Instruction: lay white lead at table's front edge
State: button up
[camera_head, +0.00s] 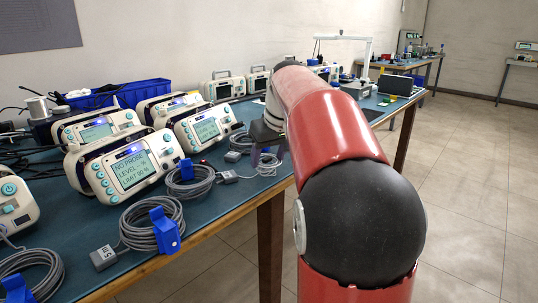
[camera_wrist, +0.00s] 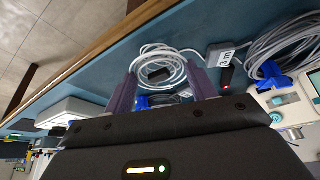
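The white lead (camera_wrist: 148,54) is a loose coil lying on the blue-green table top (camera_wrist: 105,66) close to the wooden front edge (camera_wrist: 110,36). In the head view the white lead (camera_head: 268,168) lies partly hidden beside my gripper, near the front edge. My gripper (camera_wrist: 163,70) is open, with its two purple fingers well apart and pointing down over the coil. The coil shows between and beyond the fingertips. Whether the fingers touch it, I cannot tell. A dark piece (camera_wrist: 159,74) sits within the coil. In the head view my arm hides part of the gripper (camera_head: 268,158).
Grey coiled leads with blue clips (camera_head: 166,230) lie along the front, left of my gripper. A grey labelled plug (camera_wrist: 222,54) and a small dark piece with a red light (camera_wrist: 227,76) lie beside the white coil. Several monitors (camera_head: 128,168) and a blue crate (camera_head: 118,94) stand behind.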

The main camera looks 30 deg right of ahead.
jog(key=o, duration=0.3)
jog(key=shift+o, duration=0.2)
jog(key=shift+r, duration=0.4)
jog(key=p+v, duration=0.2)
jog(key=v, duration=1)
jog(key=s+a+f, duration=0.8)
jog(key=s+f, duration=0.2)
jog(key=f, duration=0.1)
jog(key=s+a+f+t, duration=0.1)
jog(key=s+a+f, duration=0.6)
jog(key=s+f, duration=0.3)
jog(key=shift+s+a+f, duration=0.4)
jog(key=shift+f, duration=0.5)
